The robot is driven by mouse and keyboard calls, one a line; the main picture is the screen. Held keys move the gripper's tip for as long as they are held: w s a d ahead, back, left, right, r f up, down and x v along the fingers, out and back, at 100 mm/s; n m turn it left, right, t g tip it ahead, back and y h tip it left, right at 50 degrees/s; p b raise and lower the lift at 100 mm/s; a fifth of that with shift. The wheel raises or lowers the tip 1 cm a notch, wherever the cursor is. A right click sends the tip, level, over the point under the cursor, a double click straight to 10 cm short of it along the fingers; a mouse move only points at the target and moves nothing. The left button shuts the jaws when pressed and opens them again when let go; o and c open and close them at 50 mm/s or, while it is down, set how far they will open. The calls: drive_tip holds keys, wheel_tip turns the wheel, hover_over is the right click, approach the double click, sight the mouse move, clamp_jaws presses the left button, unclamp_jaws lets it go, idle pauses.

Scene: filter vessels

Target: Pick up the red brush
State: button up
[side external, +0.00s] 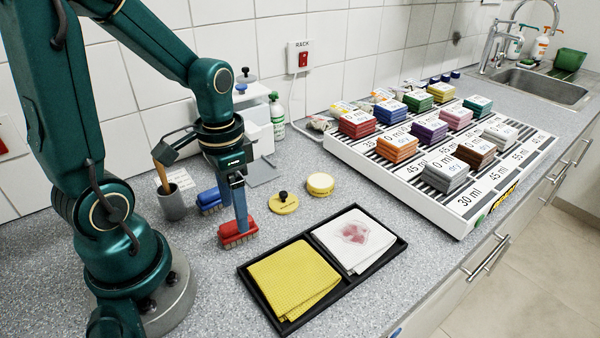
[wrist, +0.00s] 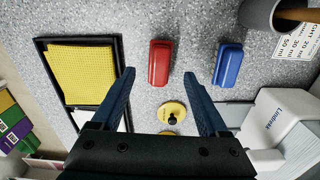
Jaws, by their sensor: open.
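The red brush (side external: 236,236) stands bristles down on the grey speckled counter, left of the black tray. In the wrist view the red brush (wrist: 160,62) lies between the fingertips of my gripper (wrist: 160,75), with a gap on each side. In the side view my gripper (side external: 240,216) points straight down at the red brush, and its fingers cover part of it. My gripper is open and holds nothing. I cannot tell how far the fingertips are above the counter.
A blue brush (side external: 210,200) stands behind the red one, and also shows in the wrist view (wrist: 229,65). The black tray (side external: 290,327) holds yellow and stained white cloths. A grey cup (side external: 173,204), yellow lids (side external: 320,184) and a rack (side external: 420,205) of coloured blocks stand nearby.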

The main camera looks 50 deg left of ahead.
drive_tip(key=shift+f, duration=2.25)
clamp_jaws()
